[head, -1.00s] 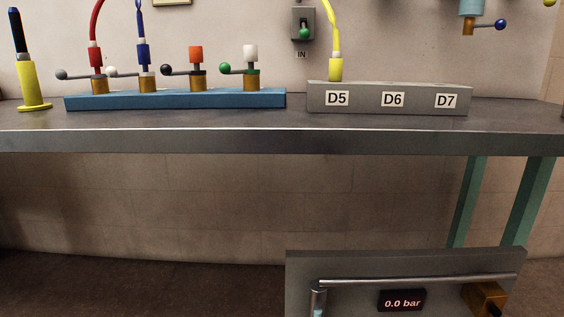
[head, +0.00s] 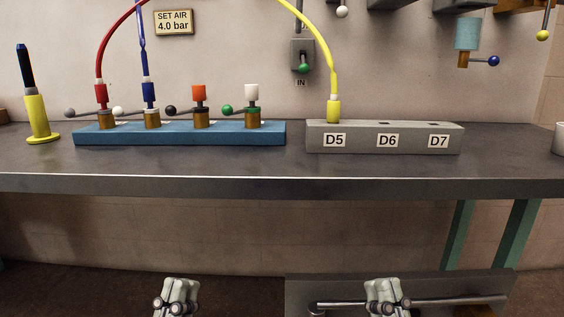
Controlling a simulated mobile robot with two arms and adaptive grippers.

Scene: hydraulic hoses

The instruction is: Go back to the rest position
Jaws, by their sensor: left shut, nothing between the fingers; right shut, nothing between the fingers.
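My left gripper (head: 177,296) is at the bottom of the head view, shut and empty, below and in front of the bench edge. My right gripper (head: 384,294) is also at the bottom, shut and empty, in front of the grey panel with a rail. Both are well apart from the hoses. A red hose (head: 109,47) and a blue hose (head: 143,42) rise from the blue manifold (head: 180,134). A yellow hose (head: 322,45) ends in the grey block (head: 362,147) at D5.
The bench (head: 250,166) has a clear front strip. A yellow stand (head: 39,121) with a dark-topped piece is at left, a white cup (head: 558,138) at right. A grey panel (head: 298,288) with a metal rail stands below the bench. A sign (head: 173,22) reads SET AIR 4.0 bar.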

